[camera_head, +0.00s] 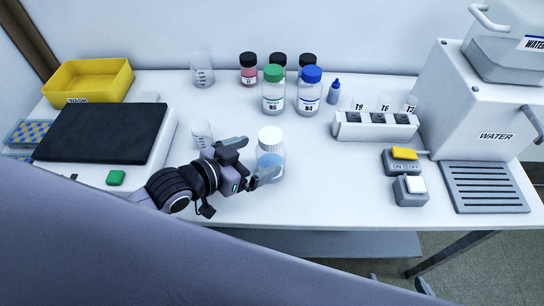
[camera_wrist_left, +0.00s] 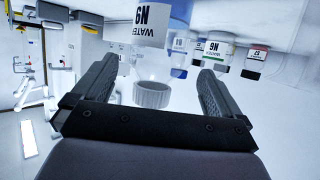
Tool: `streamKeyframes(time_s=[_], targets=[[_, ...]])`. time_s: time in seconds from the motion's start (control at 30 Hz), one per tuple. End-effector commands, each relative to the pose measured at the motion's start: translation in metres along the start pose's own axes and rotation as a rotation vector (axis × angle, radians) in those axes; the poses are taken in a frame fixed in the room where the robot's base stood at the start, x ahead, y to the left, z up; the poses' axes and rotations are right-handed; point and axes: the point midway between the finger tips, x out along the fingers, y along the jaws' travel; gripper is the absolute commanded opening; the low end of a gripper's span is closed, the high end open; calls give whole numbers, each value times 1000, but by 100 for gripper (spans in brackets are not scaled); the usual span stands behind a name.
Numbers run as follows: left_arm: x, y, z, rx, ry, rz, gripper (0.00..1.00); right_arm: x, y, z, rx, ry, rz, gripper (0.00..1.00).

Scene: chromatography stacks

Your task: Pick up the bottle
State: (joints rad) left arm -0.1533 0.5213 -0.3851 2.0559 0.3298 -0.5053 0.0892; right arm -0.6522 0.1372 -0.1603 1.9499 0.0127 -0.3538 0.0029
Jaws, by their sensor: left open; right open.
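A clear bottle with a white cap and blue liquid (camera_head: 273,158) stands upright near the front edge of the bench. My left gripper (camera_head: 257,157) is open beside it, with its fingertips at the bottle's left side. In the left wrist view, the picture is upside down; a bottle with a white ribbed cap (camera_wrist_left: 152,96) and a white label shows between the two open fingers of the left gripper (camera_wrist_left: 158,68). I cannot tell whether a finger touches it.
Behind stand a green-capped bottle (camera_head: 273,90), a blue-capped bottle (camera_head: 309,92) and several dark-capped ones. A vial rack (camera_head: 375,128) and switch boxes (camera_head: 409,190) are to the right. Bench is clear between.

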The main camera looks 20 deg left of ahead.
Motion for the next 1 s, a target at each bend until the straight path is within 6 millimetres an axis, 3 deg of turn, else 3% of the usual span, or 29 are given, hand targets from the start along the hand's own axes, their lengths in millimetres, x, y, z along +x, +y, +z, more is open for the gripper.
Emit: streamKeyframes(time_s=[0.33,0.67,0.7,0.87,0.9,1.0], targets=[[42,4,-3,0,1,0,100,-1,0,-1,0,0,0,100],[49,4,-3,1,0,1,100,-1,0,-2,0,0,0,100],[49,4,-3,1,0,1,94,-1,0,-2,0,0,1,100],[49,4,-3,1,0,1,41,-1,1,-2,-2,1,1,100],[49,4,-2,1,0,1,35,-1,1,-2,-2,1,1,100],[48,4,-4,1,4,1,35,-1,1,-2,-3,1,1,100]])
